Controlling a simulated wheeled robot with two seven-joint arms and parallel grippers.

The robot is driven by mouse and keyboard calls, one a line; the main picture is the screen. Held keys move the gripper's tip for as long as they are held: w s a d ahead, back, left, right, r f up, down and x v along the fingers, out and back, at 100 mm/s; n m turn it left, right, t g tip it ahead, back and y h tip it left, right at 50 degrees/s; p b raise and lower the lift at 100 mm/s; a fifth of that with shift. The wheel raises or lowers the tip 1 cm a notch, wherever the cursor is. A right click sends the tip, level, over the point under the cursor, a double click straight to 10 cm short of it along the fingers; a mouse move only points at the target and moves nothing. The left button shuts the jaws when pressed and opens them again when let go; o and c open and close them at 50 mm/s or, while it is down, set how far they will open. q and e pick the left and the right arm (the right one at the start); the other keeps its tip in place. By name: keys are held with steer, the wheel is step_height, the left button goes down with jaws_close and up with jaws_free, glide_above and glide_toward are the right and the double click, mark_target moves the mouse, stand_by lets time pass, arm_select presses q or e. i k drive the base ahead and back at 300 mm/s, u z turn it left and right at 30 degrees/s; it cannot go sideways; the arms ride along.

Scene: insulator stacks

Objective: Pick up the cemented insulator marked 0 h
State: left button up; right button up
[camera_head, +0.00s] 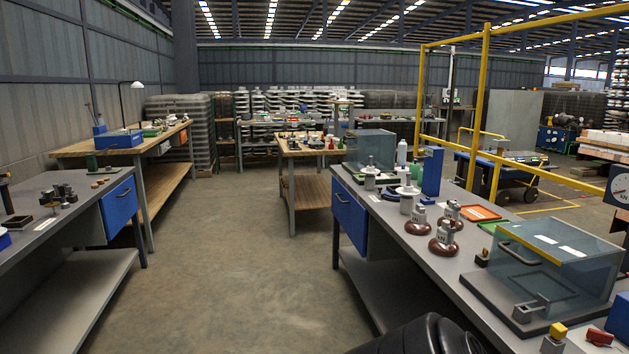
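On the grey bench at the right stand several disc insulators with grey metal caps. Three have brown discs: a front one (443,247), a left one (417,227) and a back right one (453,219). Behind them are insulators with pale parts, one with a white disc (407,190) and a grey one (370,180) farther back. The caps carry small pale labels, too small to read, so I cannot tell which is marked 0 h. Neither of my grippers is in view.
The right bench (387,208) also holds a clear-lidded box (550,260), an orange tray (481,213) and a blue upright block (432,172). Another grey bench (75,203) stands at the left. The concrete floor (235,260) between them is clear.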

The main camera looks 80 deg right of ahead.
mark_target(370, 181)
steer(key=z, duration=2.3)
steer(key=i, duration=2.45)
steer(key=z, duration=0.4)
